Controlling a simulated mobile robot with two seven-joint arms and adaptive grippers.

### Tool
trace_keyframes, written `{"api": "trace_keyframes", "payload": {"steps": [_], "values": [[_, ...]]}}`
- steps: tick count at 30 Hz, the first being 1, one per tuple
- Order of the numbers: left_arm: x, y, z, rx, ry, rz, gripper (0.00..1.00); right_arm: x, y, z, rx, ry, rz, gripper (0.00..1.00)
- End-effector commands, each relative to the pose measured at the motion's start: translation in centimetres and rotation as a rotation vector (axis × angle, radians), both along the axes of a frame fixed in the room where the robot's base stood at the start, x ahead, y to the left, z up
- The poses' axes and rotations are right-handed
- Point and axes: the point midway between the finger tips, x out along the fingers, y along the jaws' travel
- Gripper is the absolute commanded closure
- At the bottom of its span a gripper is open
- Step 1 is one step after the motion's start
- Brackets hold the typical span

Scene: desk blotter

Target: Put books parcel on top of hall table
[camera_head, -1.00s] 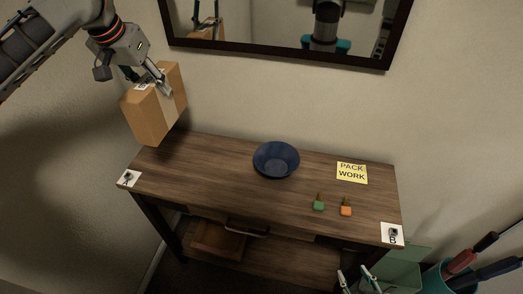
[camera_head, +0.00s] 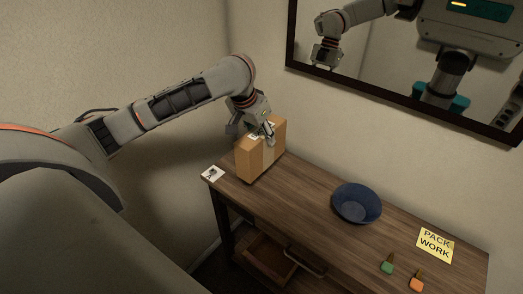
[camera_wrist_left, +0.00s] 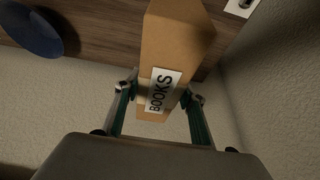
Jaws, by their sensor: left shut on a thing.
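The books parcel (camera_head: 246,160) is a brown cardboard box. In the left wrist view its white BOOKS label (camera_wrist_left: 161,91) faces the camera. My left gripper (camera_head: 269,132) is shut on the parcel's upper part; in the left wrist view its two fingers (camera_wrist_left: 158,96) lie on either side of it. The hall table (camera_head: 310,215) is dark brown wood. The parcel is upright at the table's left end, near the wall. I cannot tell whether its base touches the top or hangs just above it. My right gripper is out of view.
A blue bowl (camera_head: 357,203) stands mid-table, right of the parcel. A yellow PACK WORK note (camera_head: 435,244), a green item (camera_head: 387,267) and an orange item (camera_head: 416,284) lie further right. A white card (camera_head: 212,173) marks the left corner. A framed mirror (camera_head: 400,95) hangs above.

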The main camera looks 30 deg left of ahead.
Motion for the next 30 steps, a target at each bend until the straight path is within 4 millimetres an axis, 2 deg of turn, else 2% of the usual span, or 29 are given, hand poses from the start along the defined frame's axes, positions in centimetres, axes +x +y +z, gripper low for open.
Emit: {"api": "trace_keyframes", "payload": {"steps": [3,11,18,30], "values": [[0.0,-0.1,-1.7,-0.001,-0.001,0.000,1.00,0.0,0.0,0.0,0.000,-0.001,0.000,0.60],[0.0,0.0,-3.2,-0.001,-0.002,0.001,1.00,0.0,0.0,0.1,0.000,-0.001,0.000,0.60],[0.0,-0.1,-6.1,-0.002,-0.002,0.000,1.00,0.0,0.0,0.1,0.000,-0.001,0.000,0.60],[0.1,0.0,-6.6,0.000,-0.003,0.000,1.00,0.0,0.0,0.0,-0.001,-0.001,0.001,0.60]]}}
